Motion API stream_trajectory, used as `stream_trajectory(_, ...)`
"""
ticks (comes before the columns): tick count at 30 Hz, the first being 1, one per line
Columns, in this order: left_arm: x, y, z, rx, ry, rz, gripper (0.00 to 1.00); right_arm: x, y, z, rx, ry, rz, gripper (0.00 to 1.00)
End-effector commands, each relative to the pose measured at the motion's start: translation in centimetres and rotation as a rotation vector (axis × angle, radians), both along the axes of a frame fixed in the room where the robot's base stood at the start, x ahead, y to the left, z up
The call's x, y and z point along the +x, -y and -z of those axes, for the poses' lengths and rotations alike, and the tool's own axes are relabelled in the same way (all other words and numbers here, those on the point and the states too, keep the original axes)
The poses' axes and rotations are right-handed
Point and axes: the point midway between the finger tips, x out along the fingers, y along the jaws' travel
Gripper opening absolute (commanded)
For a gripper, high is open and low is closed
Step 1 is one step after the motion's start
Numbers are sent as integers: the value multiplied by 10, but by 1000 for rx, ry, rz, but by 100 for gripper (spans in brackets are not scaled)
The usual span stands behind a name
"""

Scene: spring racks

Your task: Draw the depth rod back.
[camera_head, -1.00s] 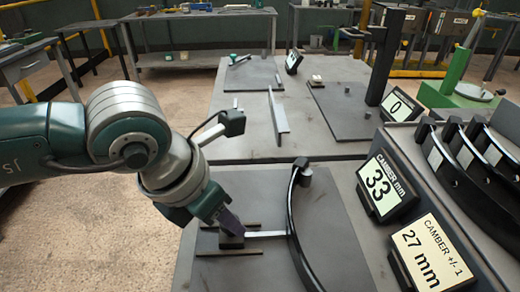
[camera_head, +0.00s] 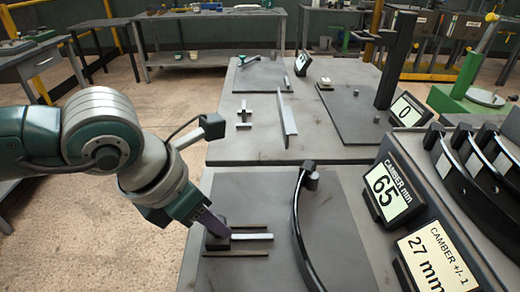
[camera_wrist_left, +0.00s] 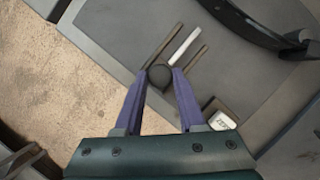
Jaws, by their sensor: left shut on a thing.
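The depth rod (camera_head: 252,237) is a pale flat bar lying between two dark guide rails (camera_head: 236,254) on the grey plate. My left gripper (camera_head: 212,228) is shut on the dark knob at the rod's left end. The left wrist view shows the round knob (camera_wrist_left: 159,76) between the purple fingers and the pale bar (camera_wrist_left: 184,45) running away from it. The rod's tip stands apart from the black curved spring leaf (camera_head: 297,225), with bare plate between them. The camber readout (camera_head: 386,191) shows 65 mm. My right gripper is in neither view.
A card (camera_head: 437,258) reading "CAMBER +/- 1, 27 mm" stands at the right. Several black curved leaves (camera_head: 447,160) sit in a rack behind it. A second bench with a readout of 0 (camera_head: 406,111) lies beyond. The plate's edge is close left of the gripper.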

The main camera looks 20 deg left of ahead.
Motion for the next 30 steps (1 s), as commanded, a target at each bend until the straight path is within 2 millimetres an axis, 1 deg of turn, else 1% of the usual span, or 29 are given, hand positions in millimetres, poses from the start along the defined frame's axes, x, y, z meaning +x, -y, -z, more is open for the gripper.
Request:
stream_trajectory(2,0,-3,0,7,-3,-3,0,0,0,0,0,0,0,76)
stream_trajectory(3,0,-3,0,8,-2,-4,44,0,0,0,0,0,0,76)
stream_trajectory(9,0,-2,0,6,-2,-2,66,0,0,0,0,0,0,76)
stream_trajectory(10,0,-2,0,6,-2,-2,68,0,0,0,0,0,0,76)
stream_trajectory(17,0,-2,0,4,-2,-1,68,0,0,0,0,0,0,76)
stream_trajectory(20,-1,-3,-5,5,-2,-2,68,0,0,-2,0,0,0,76)
stream_trajectory(23,-5,-5,-17,5,0,-1,68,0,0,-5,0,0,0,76)
stream_trajectory(30,-20,-14,-58,6,1,0,68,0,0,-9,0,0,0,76)
